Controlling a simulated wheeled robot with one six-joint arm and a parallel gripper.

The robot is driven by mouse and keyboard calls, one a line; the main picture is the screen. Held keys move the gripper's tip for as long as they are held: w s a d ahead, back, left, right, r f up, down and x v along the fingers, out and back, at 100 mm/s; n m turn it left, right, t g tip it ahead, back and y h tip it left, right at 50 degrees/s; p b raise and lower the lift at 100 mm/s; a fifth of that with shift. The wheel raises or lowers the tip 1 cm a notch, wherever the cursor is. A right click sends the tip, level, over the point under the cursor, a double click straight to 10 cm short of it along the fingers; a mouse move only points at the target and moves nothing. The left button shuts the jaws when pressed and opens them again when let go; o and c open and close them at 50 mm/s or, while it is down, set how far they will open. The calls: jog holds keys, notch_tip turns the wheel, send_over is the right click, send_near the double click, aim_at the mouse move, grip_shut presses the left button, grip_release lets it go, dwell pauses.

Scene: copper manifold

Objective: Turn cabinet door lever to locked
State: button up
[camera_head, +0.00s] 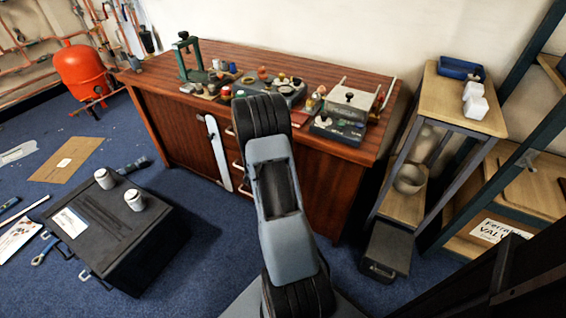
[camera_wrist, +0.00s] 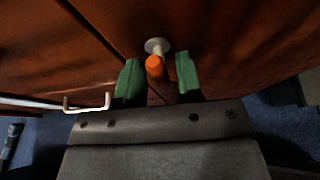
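The cabinet door (camera_head: 325,185) is reddish-brown wood on the front of the long bench; it fills the upper part of the wrist view (camera_wrist: 235,40). The lever (camera_wrist: 155,66) shows in the wrist view as an orange-tipped handle on a round grey base (camera_wrist: 157,45). My gripper (camera_wrist: 160,74) has green fingertips, one on each side of the lever. The fingers are apart, with visible gaps beside the orange tip. In the head view my arm hides the lever and the gripper's fingers.
A pale handle (camera_wrist: 88,105) sticks out left of the gripper. Bench clutter includes a green press (camera_head: 190,58) and a grey box (camera_head: 350,98). A black case (camera_head: 110,235) stands on the blue floor at left. A wooden shelf unit (camera_head: 445,105) stands at right.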

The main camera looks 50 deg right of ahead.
jog(key=shift+o, duration=0.5)
jog(key=shift+a+r, duration=0.1)
jog(key=p+v, duration=0.3)
jog(key=v, duration=1)
jog(key=shift+a, duration=0.3)
jog(key=shift+s, duration=0.1)
